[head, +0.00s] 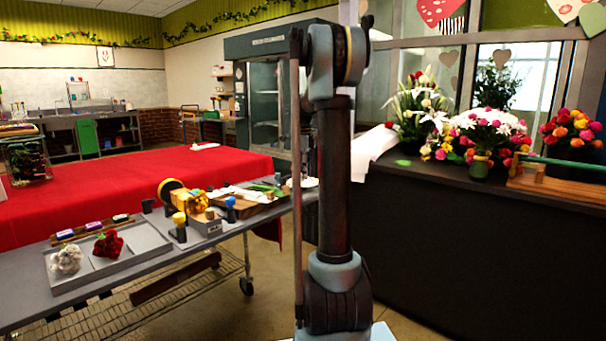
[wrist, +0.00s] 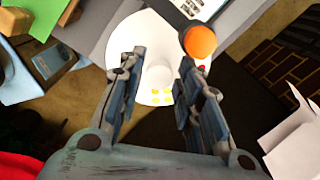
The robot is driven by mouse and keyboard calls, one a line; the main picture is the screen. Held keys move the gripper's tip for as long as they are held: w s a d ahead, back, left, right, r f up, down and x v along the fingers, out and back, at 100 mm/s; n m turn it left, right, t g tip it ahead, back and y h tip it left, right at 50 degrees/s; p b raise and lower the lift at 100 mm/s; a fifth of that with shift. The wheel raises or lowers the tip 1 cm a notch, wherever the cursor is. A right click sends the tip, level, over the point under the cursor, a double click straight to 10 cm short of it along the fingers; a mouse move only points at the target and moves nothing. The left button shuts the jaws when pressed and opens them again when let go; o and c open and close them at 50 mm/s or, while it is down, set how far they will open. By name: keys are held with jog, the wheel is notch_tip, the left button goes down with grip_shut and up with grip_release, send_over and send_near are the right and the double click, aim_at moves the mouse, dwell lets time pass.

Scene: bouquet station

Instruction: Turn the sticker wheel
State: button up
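A white round disc, which looks like the sticker wheel (wrist: 142,38), lies beyond my fingers in the wrist view. It has a raised hub and several yellow stickers near its lower edge. An orange ball-shaped knob (wrist: 200,40) shows by the disc's upper right, close to the right fingertip; I cannot tell whether they touch. My gripper (wrist: 161,62) is open, its fingers apart with the disc seen between them. In the head view my arm hides the gripper, and only a white edge (head: 307,182) shows beside the arm at the table's right end.
A red-covered table (head: 130,180) stands behind. A dark counter (head: 470,240) with bouquets is at right.

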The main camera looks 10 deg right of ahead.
grip_shut()
jog(key=shift+n, duration=1.6)
jog(key=o, duration=0.6)
grip_release()
